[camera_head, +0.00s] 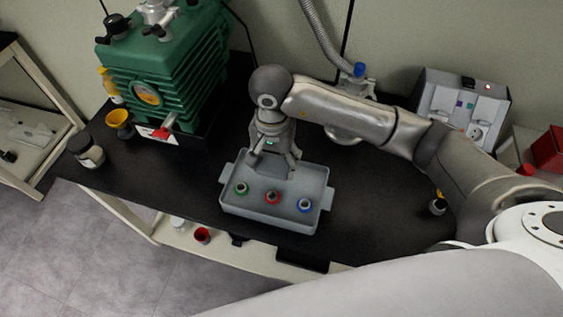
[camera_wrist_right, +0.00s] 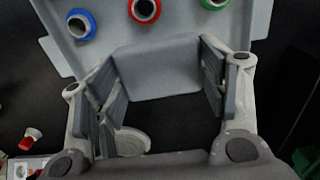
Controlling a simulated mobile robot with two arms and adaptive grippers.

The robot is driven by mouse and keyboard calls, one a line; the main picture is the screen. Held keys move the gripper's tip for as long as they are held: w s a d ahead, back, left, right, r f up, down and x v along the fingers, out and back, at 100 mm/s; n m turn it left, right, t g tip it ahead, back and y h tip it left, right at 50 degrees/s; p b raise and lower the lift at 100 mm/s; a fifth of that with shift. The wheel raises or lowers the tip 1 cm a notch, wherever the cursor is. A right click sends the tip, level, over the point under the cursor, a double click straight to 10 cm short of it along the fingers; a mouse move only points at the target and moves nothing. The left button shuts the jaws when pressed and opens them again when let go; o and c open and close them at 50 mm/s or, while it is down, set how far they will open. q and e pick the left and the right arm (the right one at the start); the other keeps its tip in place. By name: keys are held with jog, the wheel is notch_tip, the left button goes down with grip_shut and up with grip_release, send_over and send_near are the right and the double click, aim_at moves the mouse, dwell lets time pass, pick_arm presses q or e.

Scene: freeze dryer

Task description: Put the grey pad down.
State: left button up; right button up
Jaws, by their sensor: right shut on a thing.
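My right gripper (camera_head: 275,162) points down at the back part of a grey tray (camera_head: 265,220) on the black table. In the right wrist view, a flat light-grey slab, which looks like the grey pad (camera_wrist_right: 155,68), spans between the two fingers of my right gripper (camera_wrist_right: 163,82). It overlaps the tray's edge in that view, and I cannot tell whether it touches the tray. In the head view the pad blends with the tray and is hard to make out. My left gripper is not in view.
Green (camera_head: 241,188), red (camera_head: 272,197) and blue (camera_head: 305,205) ringed pieces stand in the tray. A green pump (camera_head: 165,60) is at the back left, with a yellow cup (camera_head: 119,119) and a jar (camera_head: 88,152) nearby. A grey control box (camera_head: 462,108) stands back right. Black tabletop (camera_head: 370,190) is clear right of the tray.

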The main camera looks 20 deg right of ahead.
aim_at(279, 158)
jog(key=f, duration=0.1)
jog(key=w+d+f, duration=0.1)
jog(key=shift+w+d+f, duration=0.1)
jog(key=shift+d+f, duration=0.2)
notch_tip(279, 158, down, 4)
jog(key=shift+w+d+r+p, duration=0.15)
jog(key=shift+r+p, duration=0.1)
jog(key=shift+p, duration=0.3)
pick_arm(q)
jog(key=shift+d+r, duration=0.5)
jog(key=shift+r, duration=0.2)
pick_arm(e)
jog(key=shift+f, duration=0.1)
jog(key=o, duration=0.9)
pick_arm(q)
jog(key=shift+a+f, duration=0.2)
